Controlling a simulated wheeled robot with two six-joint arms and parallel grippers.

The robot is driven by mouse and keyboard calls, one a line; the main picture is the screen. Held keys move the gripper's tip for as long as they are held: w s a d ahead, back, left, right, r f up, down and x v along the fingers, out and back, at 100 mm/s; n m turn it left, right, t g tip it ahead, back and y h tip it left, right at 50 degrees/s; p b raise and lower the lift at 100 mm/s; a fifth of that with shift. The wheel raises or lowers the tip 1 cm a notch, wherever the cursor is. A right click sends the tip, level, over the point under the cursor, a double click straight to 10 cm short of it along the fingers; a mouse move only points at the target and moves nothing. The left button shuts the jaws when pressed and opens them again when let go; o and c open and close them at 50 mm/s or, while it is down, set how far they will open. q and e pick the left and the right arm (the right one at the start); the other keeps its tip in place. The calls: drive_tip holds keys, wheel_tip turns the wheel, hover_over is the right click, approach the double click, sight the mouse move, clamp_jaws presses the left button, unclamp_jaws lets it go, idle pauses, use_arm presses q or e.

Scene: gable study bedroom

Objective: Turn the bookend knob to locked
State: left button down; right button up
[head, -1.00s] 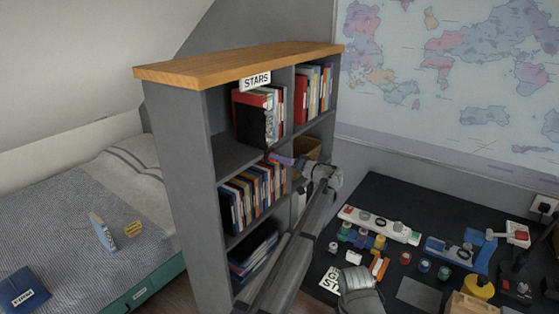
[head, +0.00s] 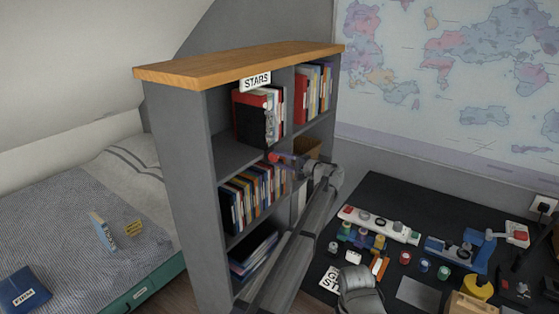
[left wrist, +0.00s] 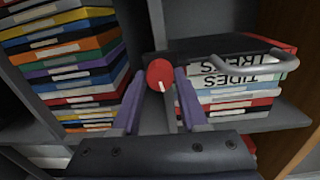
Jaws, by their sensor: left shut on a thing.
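The red round knob (head: 273,156) sits at the shelf edge under the upper left compartment of the grey bookcase (head: 178,170). In the left wrist view the knob (left wrist: 160,74) shows a short white mark near its lower edge. My left gripper (head: 284,159) reaches it from the right. In the left wrist view its two purple fingers (left wrist: 160,84) are on either side of the knob, shut on it. Lock labels are not readable.
A dark desk (head: 385,200) at right holds jars, a power strip (head: 380,225) and a blue device (head: 460,250). A bed (head: 70,215) stands at left. Books (left wrist: 235,85) lie close to the gripper.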

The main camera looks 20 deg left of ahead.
use_arm(q)
drive_tip(key=shift+m, duration=0.6)
drive_tip(key=shift+c, duration=2.2)
unclamp_jaws()
drive_tip(key=shift+d, duration=0.15)
drive_tip(key=v, duration=0.7)
drive_tip(key=shift+d, duration=0.25)
drive_tip(key=shift+s, duration=0.15)
